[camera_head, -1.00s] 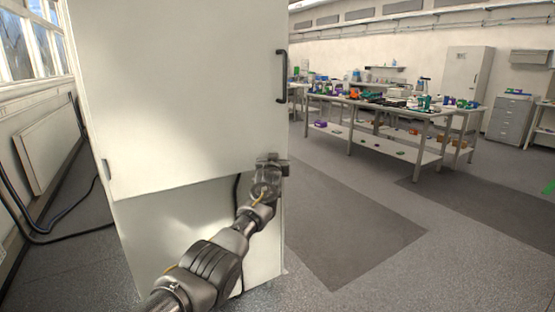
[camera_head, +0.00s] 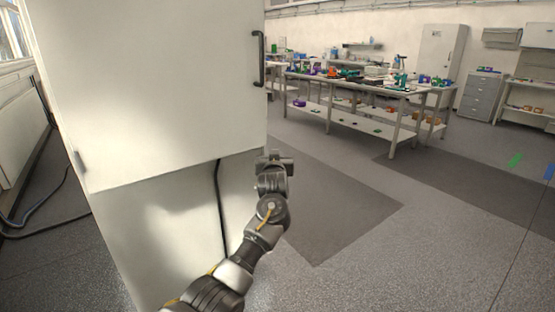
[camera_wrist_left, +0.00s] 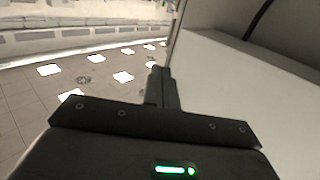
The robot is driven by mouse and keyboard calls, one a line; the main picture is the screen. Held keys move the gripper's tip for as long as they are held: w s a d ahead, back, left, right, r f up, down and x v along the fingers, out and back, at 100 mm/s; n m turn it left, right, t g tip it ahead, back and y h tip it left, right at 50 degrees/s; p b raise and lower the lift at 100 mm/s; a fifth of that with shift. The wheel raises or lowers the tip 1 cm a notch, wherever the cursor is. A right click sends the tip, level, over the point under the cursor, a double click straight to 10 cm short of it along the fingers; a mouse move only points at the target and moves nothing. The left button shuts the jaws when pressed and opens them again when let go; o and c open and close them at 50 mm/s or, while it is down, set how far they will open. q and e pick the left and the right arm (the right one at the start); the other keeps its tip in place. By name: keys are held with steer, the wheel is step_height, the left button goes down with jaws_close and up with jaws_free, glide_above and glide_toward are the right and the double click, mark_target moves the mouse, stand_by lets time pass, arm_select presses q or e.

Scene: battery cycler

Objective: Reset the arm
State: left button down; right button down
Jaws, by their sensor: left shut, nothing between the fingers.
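My left arm (camera_head: 250,245) reaches up from the bottom of the head view. Its gripper (camera_head: 274,157) is at the lower right edge of a large white cabinet (camera_head: 150,90), well below the black door handle (camera_head: 259,58). The left wrist view shows the two fingers (camera_wrist_left: 161,84) together, shut and empty. The cabinet's pale side fills the right of that view. I cannot tell whether the gripper touches the cabinet. My right gripper is in neither view.
A dark cable (camera_head: 222,215) hangs below the cabinet door. More cables (camera_head: 45,215) lie on the floor at left, by a radiator (camera_head: 18,125). A workbench (camera_head: 350,90) with several coloured items stands farther back. The floor at right is open.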

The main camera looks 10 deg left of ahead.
arm_select(q)
step_height(320, 180, down, 23)
steer(key=s+d+m+g+h, duration=0.1)
steer(key=s+m+g+h, duration=0.1)
steer(key=s+m, duration=0.1)
steer(key=s+a+f+g, duration=0.1)
steer(key=s+f+g, duration=0.1)
steer(key=s+f, duration=0.6)
steer(key=s+a+f+m+g+h, duration=0.1)
steer(key=s+f, duration=0.2)
steer(key=f, duration=0.8)
steer(key=s+a+f+g, duration=0.2)
steer(key=s+f, duration=0.4)
steer(key=f, duration=0.4)
steer(key=s+a+f+g, duration=0.25)
steer(key=s+f, duration=0.65)
steer(key=s, duration=0.5)
steer(key=s+a+f+g, duration=0.2)
steer(key=s+f+g, duration=0.1)
steer(key=s+f, duration=0.85)
steer(key=s+a+f+g, duration=0.2)
steer(key=s, duration=1.4)
steer(key=s+a+f+g, duration=0.2)
steer(key=s, duration=1.4)
steer(key=shift+a+m, duration=0.3)
steer(key=shift+a, duration=0.1)
